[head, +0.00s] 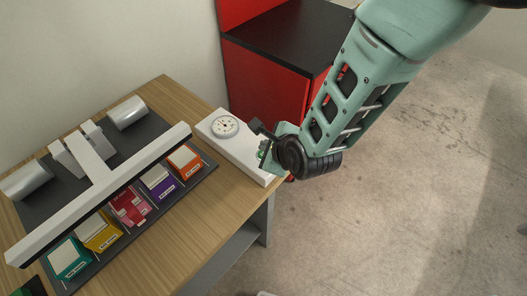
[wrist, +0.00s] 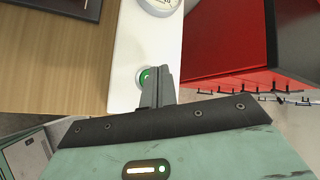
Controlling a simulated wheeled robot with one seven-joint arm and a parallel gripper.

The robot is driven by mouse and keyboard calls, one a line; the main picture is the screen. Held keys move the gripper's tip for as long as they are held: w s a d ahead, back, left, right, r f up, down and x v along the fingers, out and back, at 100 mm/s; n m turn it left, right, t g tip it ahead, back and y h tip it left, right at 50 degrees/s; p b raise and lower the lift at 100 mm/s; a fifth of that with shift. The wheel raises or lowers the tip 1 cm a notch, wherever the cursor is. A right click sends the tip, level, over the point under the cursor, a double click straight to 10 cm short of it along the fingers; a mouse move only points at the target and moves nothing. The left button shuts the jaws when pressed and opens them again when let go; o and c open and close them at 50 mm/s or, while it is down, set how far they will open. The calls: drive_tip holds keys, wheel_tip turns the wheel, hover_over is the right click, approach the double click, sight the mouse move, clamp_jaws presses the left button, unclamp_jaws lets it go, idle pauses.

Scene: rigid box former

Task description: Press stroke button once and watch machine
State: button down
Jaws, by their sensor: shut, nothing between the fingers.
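The stroke button is green with a pale ring and sits on a white control panel. It shows in the wrist view (wrist: 144,77), partly hidden behind my gripper's fingers. The white control panel (head: 240,148) lies at the right end of the wooden table and carries a round dial (head: 225,126). My gripper (wrist: 158,72) is shut and empty, its fingertips right at the button; I cannot tell whether they touch it. The machine (head: 100,180) stands left of the panel, with a long white bar over a dark base.
Several coloured boxes, including an orange one (head: 186,162) and a teal one (head: 68,258), stand in a row along the machine's front. A red cabinet with a black top (head: 285,45) stands behind the panel. Open concrete floor (head: 400,220) lies to the right.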

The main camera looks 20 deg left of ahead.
drive_tip(key=shift+r+p, duration=1.2)
drive_tip(key=shift+r, duration=1.25)
